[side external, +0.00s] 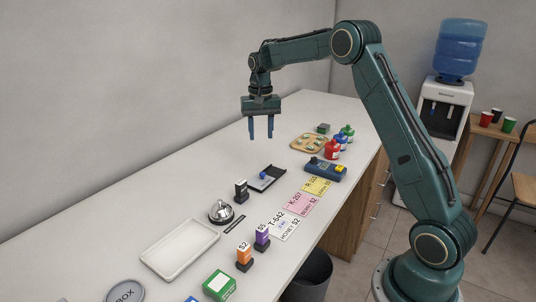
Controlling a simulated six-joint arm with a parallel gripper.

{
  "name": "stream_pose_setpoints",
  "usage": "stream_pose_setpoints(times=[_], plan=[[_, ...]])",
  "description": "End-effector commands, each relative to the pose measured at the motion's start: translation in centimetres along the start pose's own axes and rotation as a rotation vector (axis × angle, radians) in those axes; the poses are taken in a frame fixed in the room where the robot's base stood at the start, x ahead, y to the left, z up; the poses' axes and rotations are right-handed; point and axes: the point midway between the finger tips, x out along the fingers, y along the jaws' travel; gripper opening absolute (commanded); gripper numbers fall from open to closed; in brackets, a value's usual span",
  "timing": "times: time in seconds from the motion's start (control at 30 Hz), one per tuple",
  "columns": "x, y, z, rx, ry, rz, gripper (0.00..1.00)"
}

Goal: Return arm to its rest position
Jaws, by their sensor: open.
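My gripper (261,128) hangs above the white counter (145,220), pointing down with its two blue fingers apart. Nothing is between the fingers. It is well clear of the things on the counter. My arm reaches over from the base at the lower right, with its elbow high at the upper right.
A wall runs along the left. A water cooler (443,110) stands behind.

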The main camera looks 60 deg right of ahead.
Motion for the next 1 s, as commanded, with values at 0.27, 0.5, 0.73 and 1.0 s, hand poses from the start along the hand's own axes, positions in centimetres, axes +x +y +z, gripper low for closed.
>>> stream_pose_setpoints(times=[0.27,0.5,0.73,1.0], plan=[[-0.2,0.0,0.0,0.0,0.0,0.0,0.41],[-0.5,-0.1,0.3,-0.006,0.004,-0.002,0.41],[-2.9,-0.4,2.4,-0.054,0.032,-0.014,0.41],[-7.2,-0.5,7.6,-0.159,0.094,-0.042,0.41]])
